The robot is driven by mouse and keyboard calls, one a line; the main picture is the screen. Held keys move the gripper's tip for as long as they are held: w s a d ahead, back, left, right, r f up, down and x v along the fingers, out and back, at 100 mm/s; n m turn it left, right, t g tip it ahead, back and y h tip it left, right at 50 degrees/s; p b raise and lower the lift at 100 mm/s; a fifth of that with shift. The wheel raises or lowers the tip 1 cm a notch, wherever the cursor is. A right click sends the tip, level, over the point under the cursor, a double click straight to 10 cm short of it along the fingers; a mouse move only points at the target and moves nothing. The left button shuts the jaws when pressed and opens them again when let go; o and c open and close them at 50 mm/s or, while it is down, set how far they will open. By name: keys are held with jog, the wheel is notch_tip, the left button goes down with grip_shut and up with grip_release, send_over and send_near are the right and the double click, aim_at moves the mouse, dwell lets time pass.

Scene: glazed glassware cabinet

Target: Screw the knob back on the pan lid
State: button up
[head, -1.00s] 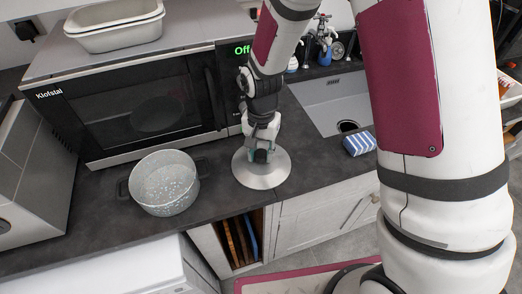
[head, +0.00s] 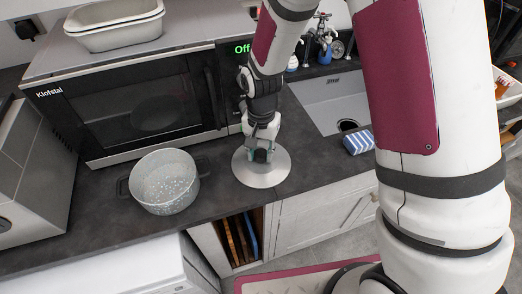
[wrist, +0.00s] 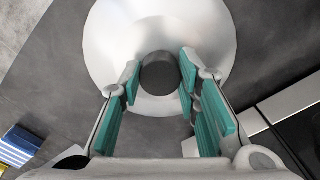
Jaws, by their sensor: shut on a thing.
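The pan lid (head: 274,173) is a round silvery disc lying on the dark worktop in the head view. It also shows in the wrist view (wrist: 110,40). The knob (wrist: 160,73) is a dark round piece at the lid's centre, between my fingertips. My gripper (head: 261,156) points down over the middle of the lid and is shut on the knob. In the wrist view its teal-padded fingers (wrist: 158,85) stand on either side of the knob. The knob's underside and thread are hidden, so I cannot tell how far it is screwed on.
A speckled pot (head: 165,181) stands on the worktop left of the lid. A black microwave (head: 140,100) is behind it, with white dishes (head: 115,25) on top. A sink (head: 330,103) and a striped blue sponge (head: 358,142) are to the right. The worktop's front edge is close to the lid.

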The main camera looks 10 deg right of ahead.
dwell(0.4)
jog(key=shift+f+m+p, duration=0.1)
jog(key=shift+m+p, duration=0.4)
jog(key=shift+m, duration=0.9)
jog(key=shift+m+p, duration=0.4)
jog(key=shift+m, duration=1.1)
jog(key=shift+a+m+p, duration=0.1)
jog(key=shift+m+p, duration=0.6)
jog(key=shift+m, duration=0.7)
